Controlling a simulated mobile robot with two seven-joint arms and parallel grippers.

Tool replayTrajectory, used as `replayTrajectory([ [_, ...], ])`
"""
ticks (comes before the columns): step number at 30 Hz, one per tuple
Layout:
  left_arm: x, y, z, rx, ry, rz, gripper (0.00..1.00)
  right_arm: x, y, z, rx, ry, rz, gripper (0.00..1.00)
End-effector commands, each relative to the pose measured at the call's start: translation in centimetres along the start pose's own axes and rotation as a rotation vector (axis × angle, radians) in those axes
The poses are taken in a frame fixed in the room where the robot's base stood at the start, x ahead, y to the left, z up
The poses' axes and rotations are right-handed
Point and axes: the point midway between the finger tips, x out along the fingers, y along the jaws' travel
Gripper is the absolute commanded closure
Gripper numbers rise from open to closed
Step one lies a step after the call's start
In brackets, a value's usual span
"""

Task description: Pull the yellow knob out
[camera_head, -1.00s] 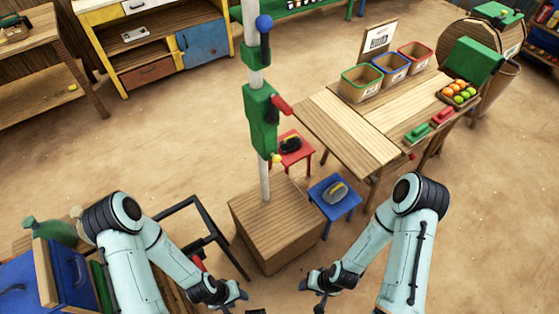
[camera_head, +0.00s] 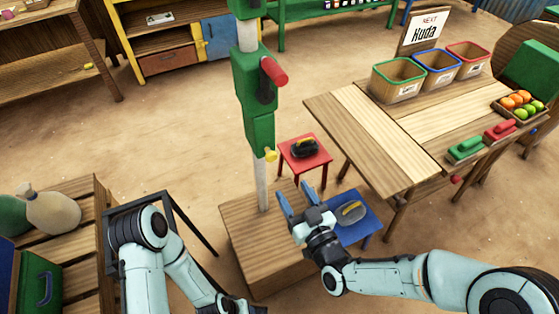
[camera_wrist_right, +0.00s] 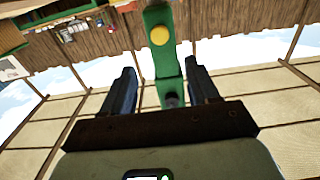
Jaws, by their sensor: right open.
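The yellow knob (camera_head: 270,155) sticks out at the lower end of a green housing (camera_head: 258,125) on a white upright post (camera_head: 262,185). My right gripper (camera_head: 295,191) is open and empty, below and to the right of the knob and apart from it. In the right wrist view the knob (camera_wrist_right: 159,36) is a yellow disc on the green housing (camera_wrist_right: 160,62), seen beyond and between the two open fingers (camera_wrist_right: 161,88). My left gripper (camera_head: 245,307) is at the bottom edge, mostly cut off, and its jaws cannot be made out.
The post stands on a wooden box (camera_head: 240,235). A red handle (camera_head: 272,72) juts from the housing above the knob. A red stool (camera_head: 318,160) and a blue stool (camera_head: 345,228) stand close to the right. A wooden table (camera_head: 375,135) with bins is farther right.

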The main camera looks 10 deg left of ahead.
Motion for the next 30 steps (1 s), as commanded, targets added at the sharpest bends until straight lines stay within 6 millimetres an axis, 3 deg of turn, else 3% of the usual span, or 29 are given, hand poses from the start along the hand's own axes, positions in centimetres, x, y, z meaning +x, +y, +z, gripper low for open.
replayTrajectory([
  [15,0.3,-0.1,-0.5,-0.001,0.013,-0.001,0.57,10.1,0.0,0.2,0.004,-0.003,0.001,0.40],
  [21,0.4,-0.1,-0.6,-0.001,0.018,-0.001,0.57,11.9,0.0,0.2,0.004,-0.004,0.000,0.40],
  [30,0.4,-0.1,-0.7,-0.001,0.019,-0.001,0.57,12.3,0.0,0.1,0.004,-0.005,0.001,0.40],
])
